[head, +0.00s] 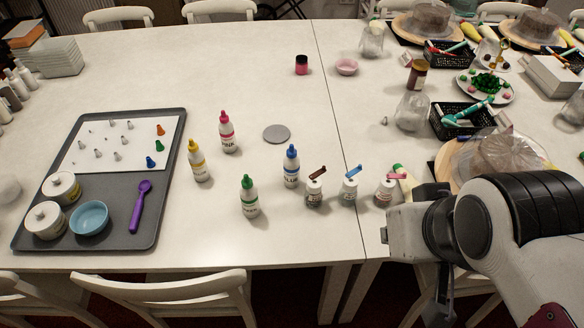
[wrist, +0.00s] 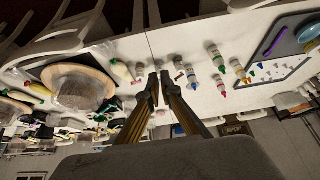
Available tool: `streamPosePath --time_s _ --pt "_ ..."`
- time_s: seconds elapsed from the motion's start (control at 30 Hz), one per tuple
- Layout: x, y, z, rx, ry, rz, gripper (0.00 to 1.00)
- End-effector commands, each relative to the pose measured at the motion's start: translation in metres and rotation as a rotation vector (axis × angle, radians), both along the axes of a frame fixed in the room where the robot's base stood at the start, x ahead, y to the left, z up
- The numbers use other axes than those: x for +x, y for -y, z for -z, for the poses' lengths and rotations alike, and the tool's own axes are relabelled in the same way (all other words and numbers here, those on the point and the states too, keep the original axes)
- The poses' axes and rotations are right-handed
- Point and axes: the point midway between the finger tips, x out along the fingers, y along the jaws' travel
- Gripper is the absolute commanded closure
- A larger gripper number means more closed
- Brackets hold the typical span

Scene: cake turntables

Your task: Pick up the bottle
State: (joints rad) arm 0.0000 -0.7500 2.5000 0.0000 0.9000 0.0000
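Several squeeze bottles stand upright on the white table: a red one (head: 228,136), a yellow one (head: 198,163), a blue one (head: 291,170) and a green one (head: 249,199). Small jars with brown (head: 314,194), blue (head: 348,193) and red (head: 384,194) tops stand to their right. I cannot tell which bottle the task means. My gripper (head: 390,234) is at the right of the jars, apart from the bottles. In the wrist view, my gripper's fingers (wrist: 160,76) have a narrow gap between them and hold nothing.
A grey tray (head: 130,243) with nozzles, pots, a blue bowl (head: 90,217) and a purple scoop (head: 140,208) lies at the left. A grey disc (head: 276,133) lies behind the bottles. Cake stands and black baskets (head: 462,122) crowd the right. The middle back is mostly clear.

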Motion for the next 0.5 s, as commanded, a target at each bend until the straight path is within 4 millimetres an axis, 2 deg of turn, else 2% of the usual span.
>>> streamPosePath --time_s 0.03,0.1,0.5 --pt "0.0000 0.0000 0.0000 0.000 0.000 0.000 0.79" --pt "0.0000 0.0000 0.0000 0.000 0.000 0.000 0.65" --pt "0.0021 0.0006 0.0001 -0.003 0.002 -0.001 0.65"
